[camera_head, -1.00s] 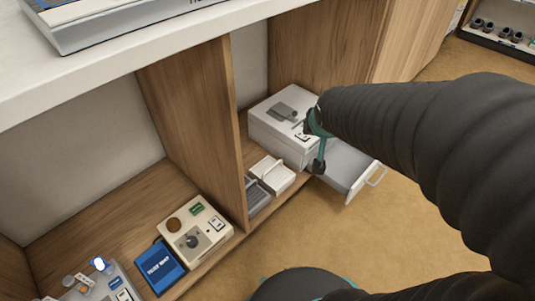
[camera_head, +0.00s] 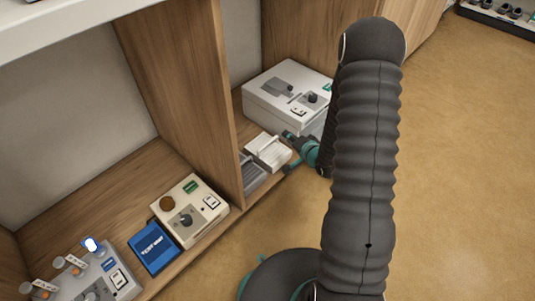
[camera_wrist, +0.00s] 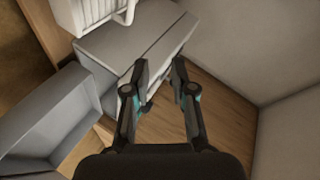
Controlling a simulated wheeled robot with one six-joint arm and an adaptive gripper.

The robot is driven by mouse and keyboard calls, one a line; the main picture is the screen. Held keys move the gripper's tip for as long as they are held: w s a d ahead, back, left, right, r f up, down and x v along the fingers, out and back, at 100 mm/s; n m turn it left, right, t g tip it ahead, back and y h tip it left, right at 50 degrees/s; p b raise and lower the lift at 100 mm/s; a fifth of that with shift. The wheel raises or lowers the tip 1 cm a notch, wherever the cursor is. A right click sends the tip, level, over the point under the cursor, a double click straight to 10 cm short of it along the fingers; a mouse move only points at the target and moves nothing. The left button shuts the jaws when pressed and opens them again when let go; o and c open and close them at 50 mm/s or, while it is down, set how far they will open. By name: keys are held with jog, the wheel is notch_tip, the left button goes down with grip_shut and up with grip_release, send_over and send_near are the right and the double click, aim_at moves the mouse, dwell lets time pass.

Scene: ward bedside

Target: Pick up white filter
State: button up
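The white filter (camera_head: 267,150) is a small white block with a raised handle, on the shelf at the left side of the white machine (camera_head: 280,90). In the wrist view the ribbed white piece with a handle, likely the filter (camera_wrist: 90,14), is cut off at the top edge. My gripper (camera_head: 291,152) is at the right of the filter in the head view, its fingers towards it; contact cannot be told.
A grey open drawer (camera_wrist: 40,125) juts out at the left of the wrist view. A grey tray-like item (camera_head: 254,172) lies beside the filter. A wooden divider (camera_head: 185,90) separates the bays. A beige control box (camera_head: 185,238) and blue box (camera_head: 155,248) stand in the left bay.

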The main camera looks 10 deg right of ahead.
aim_at(268, 144)
jog(key=s+a+f+m+t+y+b, duration=0.15)
jog(key=s+f+m, duration=0.25)
jog(key=f, duration=0.4)
jog(key=shift+t+y, duration=0.25)
jog(key=x, duration=0.8)
jog(key=shift+w+a+f, duration=0.1)
jog(key=shift+w+f, duration=0.05)
jog(key=shift+w, duration=0.2)
jog(key=shift+b+x, duration=0.35)
jog(key=shift+x, duration=2.2)
jog(key=shift+f, duration=0.15)
grip_shut()
